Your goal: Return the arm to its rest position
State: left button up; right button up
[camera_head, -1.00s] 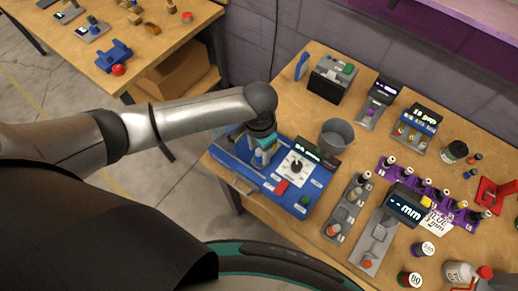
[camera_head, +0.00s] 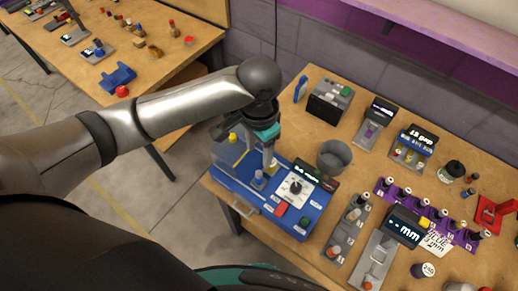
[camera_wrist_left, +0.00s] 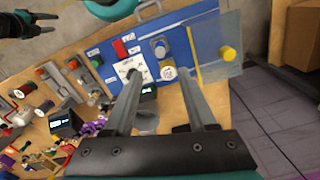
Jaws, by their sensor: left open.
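My left arm (camera_head: 185,103) comes in from the left in the head view and reaches over the blue panel (camera_head: 225,181). My left gripper (camera_head: 268,160) points down above the panel's back part. In the left wrist view its two fingers (camera_wrist_left: 158,85) are apart with nothing held between them. A clear plate with a yellow knob (camera_wrist_left: 228,53) and a grey peg (camera_wrist_left: 160,48) show on the panel there.
A grey cup (camera_head: 334,157) stands right behind the panel. Devices with displays, including one reading "mm" (camera_head: 404,225), and a purple rack (camera_head: 385,187) of bottles fill the table's right side. Another table (camera_head: 150,65) stands at the back left, with bare floor between.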

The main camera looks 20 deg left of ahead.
pick_arm(q)
jog(key=shift+d, duration=0.1)
jog(key=s+d+n+t+h, duration=0.1)
jog(key=s+d+t+h, duration=0.15)
jog(key=s+d, duration=0.25)
jog(key=s+a+f+n+t+y, duration=0.1)
jog(key=s+a+f+n+y, duration=0.2)
jog(key=s+a, duration=0.7)
notch_tip(320, 180, down, 31)
jog(key=a+g+b, duration=0.1)
jog(key=a+b, duration=0.1)
jog(key=b, duration=0.8)
jog(key=s+a+f+b, duration=0.1)
jog(key=s+f+b, duration=0.3)
jog(key=s+f, duration=0.3)
jog(key=s+a+f+g+b, duration=0.1)
jog(key=s+f+b, duration=0.4)
jog(key=f, duration=1.1)
jog(key=s, duration=0.3)
jog(key=shift+a+f+n+b, duration=0.15)
jog(key=shift+f+n+b, duration=0.15)
